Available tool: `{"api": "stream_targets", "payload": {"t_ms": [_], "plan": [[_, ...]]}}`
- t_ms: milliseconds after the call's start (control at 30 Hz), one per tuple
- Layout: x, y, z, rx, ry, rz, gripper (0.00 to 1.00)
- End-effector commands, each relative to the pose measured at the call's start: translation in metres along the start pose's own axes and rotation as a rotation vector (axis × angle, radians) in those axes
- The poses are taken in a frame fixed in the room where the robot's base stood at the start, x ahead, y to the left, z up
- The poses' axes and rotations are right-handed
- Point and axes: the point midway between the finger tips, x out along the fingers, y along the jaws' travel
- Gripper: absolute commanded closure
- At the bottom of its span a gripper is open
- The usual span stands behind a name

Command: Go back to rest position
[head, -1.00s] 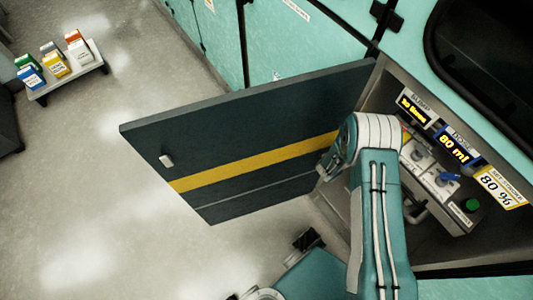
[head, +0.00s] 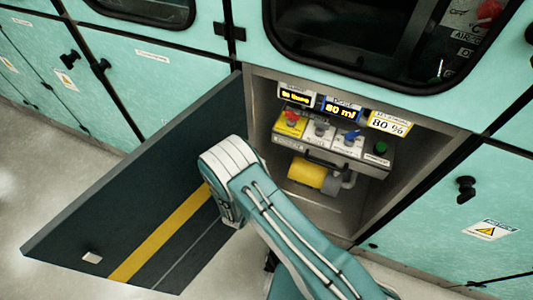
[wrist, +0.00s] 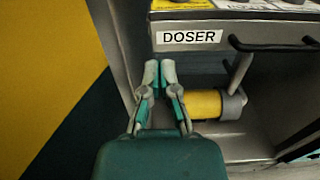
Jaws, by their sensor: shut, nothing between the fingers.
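My gripper (wrist: 160,76) is shut and empty in the wrist view, its fingertips together below the DOSER label (wrist: 189,37). A yellow cylinder (wrist: 203,104) with a grey end lies behind and to the right of the fingers. In the head view my arm reaches up in front of the open cabinet, its bend beside the dark door, and the gripper is hidden. The cabinet holds a control panel with a red knob (head: 291,116), a blue knob (head: 352,134) and a green button (head: 381,147). The yellow cylinder also shows below it (head: 307,174).
The dark cabinet door (head: 125,215) with a yellow stripe stands open at the left, close to my arm. Displays read 80 ml (head: 341,110) and 80 % (head: 388,124). Teal panels surround the cabinet. Grey floor shows at the lower left.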

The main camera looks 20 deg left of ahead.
Motion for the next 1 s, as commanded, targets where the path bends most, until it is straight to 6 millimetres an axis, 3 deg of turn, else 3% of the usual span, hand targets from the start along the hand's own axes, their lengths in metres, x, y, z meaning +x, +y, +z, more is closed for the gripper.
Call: {"api": "stream_targets", "payload": {"t_ms": [200, 367, 467, 567, 733, 1000], "plan": [[-0.011, -0.003, 0.002, 0.004, -0.001, -0.001, 1.00], [-0.011, -0.003, 0.003, 0.005, -0.001, -0.005, 1.00], [-0.002, -0.008, 0.016, 0.025, -0.001, -0.052, 1.00], [0.018, -0.025, 0.047, 0.078, 0.002, -0.167, 1.00], [0.048, -0.075, 0.111, 0.212, 0.018, -0.422, 1.00], [0.062, -0.163, 0.196, 0.466, 0.052, -0.799, 1.00]]}}
